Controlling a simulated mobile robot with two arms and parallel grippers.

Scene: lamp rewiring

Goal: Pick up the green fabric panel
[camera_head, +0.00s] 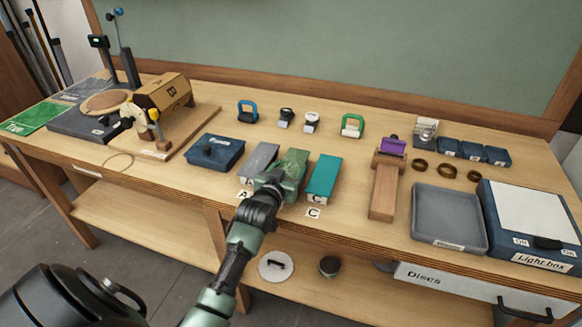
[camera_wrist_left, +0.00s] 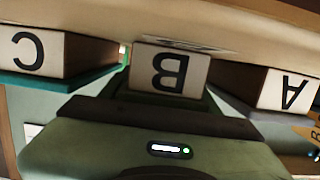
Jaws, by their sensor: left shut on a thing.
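The green fabric panel (camera_head: 293,160) is the middle of three covered blocks near the front edge of the bench. It lies between a grey panel marked A (camera_head: 260,158) and a teal panel marked C (camera_head: 323,173). My left gripper (camera_head: 278,180) is at its front end and shut on it, with the fingers partly hidden by the hand. In the left wrist view the B label (camera_wrist_left: 170,72) is upside down straight ahead of the gripper, with C (camera_wrist_left: 30,50) to the left and A (camera_wrist_left: 290,90) to the right. My right gripper is not in view.
A wooden stand with a purple piece (camera_head: 393,147) is to the right, then a grey tray (camera_head: 445,215) and a light box (camera_head: 535,210). A green mat (camera_head: 30,118) lies far left.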

